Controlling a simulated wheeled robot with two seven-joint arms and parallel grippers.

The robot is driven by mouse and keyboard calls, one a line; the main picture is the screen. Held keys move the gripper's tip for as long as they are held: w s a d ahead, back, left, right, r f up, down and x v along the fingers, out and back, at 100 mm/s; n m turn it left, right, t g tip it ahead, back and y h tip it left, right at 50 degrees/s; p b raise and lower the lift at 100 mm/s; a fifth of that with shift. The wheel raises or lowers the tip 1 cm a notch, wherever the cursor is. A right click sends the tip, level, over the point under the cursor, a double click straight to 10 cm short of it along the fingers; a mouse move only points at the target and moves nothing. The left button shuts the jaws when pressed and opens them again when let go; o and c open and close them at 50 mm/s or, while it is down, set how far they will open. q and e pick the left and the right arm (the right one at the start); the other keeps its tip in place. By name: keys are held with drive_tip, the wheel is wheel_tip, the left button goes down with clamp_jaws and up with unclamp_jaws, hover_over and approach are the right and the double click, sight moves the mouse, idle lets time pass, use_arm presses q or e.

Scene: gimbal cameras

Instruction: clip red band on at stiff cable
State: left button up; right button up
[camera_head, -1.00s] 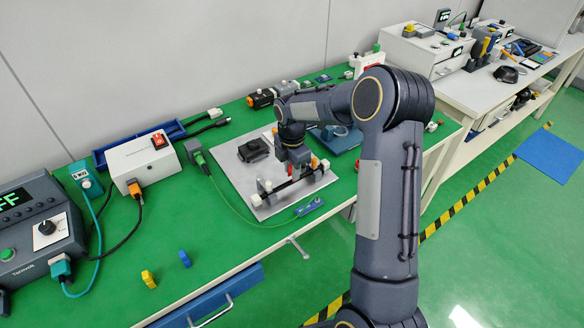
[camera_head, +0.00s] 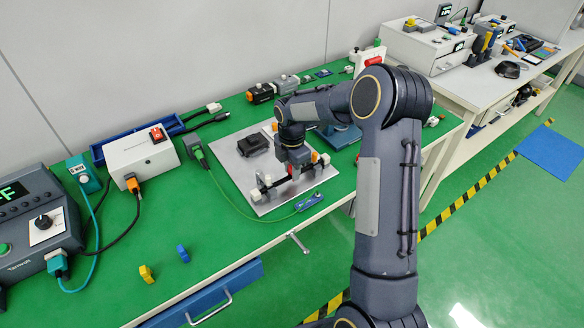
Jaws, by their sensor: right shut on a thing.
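The stiff cable (camera_head: 279,183) is a dark straight bar, held level between pale end blocks above a grey metal plate (camera_head: 229,160). My right gripper (camera_head: 293,166) reaches down over the cable's middle. It is shut on a small red piece, which looks like the red band (camera_head: 290,171) and shows only in part between the jaws. The band is at or just above the cable; whether it is around it or touching I cannot tell. My own wrist hides part of the fixture. My left gripper is not in view.
A black block (camera_head: 252,145) lies on the plate behind the cable. A yellow clip (camera_head: 146,274) and a blue clip (camera_head: 183,254) stand on the green bench.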

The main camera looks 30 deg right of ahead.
drive_tip(key=shift+f, duration=0.25)
drive_tip(key=o, duration=1)
drive_tip(key=shift+o, duration=0.2)
drive_tip(key=shift+r, duration=0.15)
wheel_tip(320, 180, up, 8)
drive_tip(key=shift+f, duration=0.2)
